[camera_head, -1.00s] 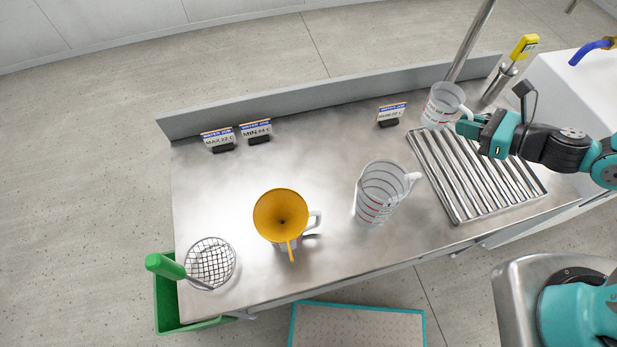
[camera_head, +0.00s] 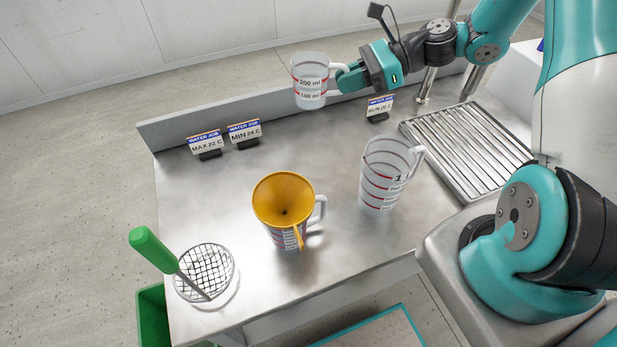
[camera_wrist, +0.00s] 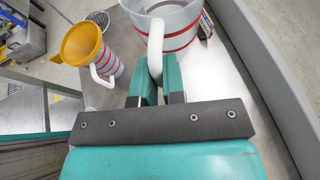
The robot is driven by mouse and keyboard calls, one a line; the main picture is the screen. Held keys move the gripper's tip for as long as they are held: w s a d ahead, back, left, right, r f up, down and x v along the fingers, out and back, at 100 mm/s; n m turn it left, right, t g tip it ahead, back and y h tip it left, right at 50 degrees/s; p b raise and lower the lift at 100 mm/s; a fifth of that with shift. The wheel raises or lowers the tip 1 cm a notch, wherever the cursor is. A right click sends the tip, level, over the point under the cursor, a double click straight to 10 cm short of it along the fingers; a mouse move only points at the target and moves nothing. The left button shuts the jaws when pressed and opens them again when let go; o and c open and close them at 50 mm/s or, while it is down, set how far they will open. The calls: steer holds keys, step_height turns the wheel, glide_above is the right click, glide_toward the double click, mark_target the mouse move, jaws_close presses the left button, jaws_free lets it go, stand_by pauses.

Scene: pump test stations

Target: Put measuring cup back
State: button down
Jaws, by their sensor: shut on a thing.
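A small clear measuring cup (camera_head: 310,84) with red marks and print hangs upright above the back edge of the steel counter (camera_head: 225,190). My gripper (camera_head: 342,78) is shut on its handle, from the right. The wrist view shows the white handle (camera_wrist: 155,45) between my gripper's fingers (camera_wrist: 158,84), with the red-banded cup wall beyond it. A larger clear jug (camera_head: 386,180) with red bands stands on the counter, apart from my gripper. Another jug (camera_head: 290,238) holds a yellow funnel (camera_head: 282,198); the funnel also shows in the wrist view (camera_wrist: 80,43).
Water job signs stand along the back: MAX 22 C (camera_head: 206,145), MIN 24 C (camera_head: 244,132) and one (camera_head: 380,106) partly unreadable. A ribbed drain rack (camera_head: 468,150) lies right. A green-handled strainer (camera_head: 205,272) sits front left, near a green bin (camera_head: 151,315). The counter's back-left middle is clear.

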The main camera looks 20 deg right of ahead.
steer(key=shift+s+f, duration=0.1)
steer(key=shift+f, duration=0.15)
step_height(320, 180, down, 19)
steer(key=shift+a+f, duration=0.1)
steer(key=shift+f, duration=0.15)
steer(key=c, duration=1.2)
jaws_free()
